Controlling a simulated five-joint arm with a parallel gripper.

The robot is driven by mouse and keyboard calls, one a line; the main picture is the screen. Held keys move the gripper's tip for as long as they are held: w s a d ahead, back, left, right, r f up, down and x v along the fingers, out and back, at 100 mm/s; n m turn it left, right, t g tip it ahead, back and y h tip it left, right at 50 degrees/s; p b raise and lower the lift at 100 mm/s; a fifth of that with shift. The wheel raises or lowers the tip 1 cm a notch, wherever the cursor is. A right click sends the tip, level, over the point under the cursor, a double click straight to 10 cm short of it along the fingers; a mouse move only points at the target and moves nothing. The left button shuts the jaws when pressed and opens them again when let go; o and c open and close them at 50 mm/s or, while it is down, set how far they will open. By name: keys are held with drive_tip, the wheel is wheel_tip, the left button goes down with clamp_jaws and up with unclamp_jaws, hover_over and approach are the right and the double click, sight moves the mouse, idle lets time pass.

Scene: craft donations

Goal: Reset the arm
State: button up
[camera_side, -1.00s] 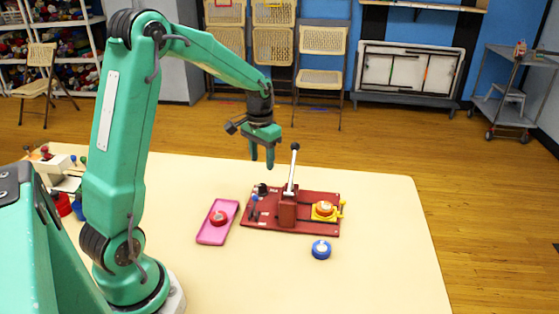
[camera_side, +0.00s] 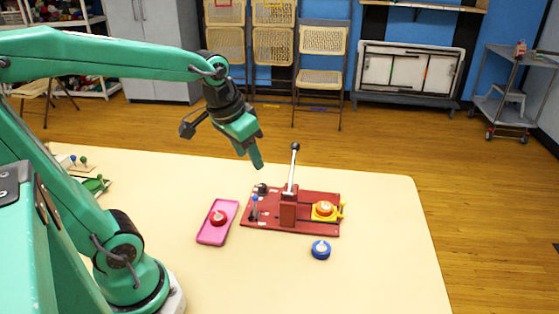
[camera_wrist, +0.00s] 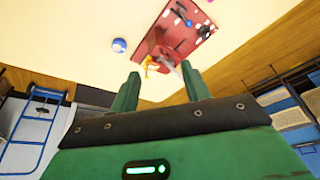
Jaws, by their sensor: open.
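My green gripper (camera_side: 250,152) is in the air above and to the left of the dark red press board (camera_side: 269,223) in the side view. It holds nothing. In the wrist view, my gripper's two fingers (camera_wrist: 158,88) stand apart with a gap between them, and the red board (camera_wrist: 172,30) shows beyond them. The board carries an upright lever (camera_side: 292,170) with a black knob, a yellow holder (camera_side: 336,216) with an orange round piece (camera_side: 324,208), and a small blue-topped piece (camera_side: 254,207).
A pink tray (camera_side: 211,236) with a red round piece (camera_side: 218,217) lies left of the board. A blue round piece (camera_side: 321,250) lies in front of it and shows in the wrist view (camera_wrist: 119,45). The table (camera_side: 390,240) is clear at right. Folding chairs (camera_side: 320,68) stand behind.

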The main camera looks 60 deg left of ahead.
drive_tip(key=s+d+t, duration=0.1)
drive_tip(key=s+d, duration=0.2)
drive_tip(key=s, duration=0.4)
drive_tip(key=shift+d+r+m+t, duration=0.15)
drive_tip(key=shift+d+m+t, duration=0.15)
drive_tip(key=shift+d+m, duration=0.1)
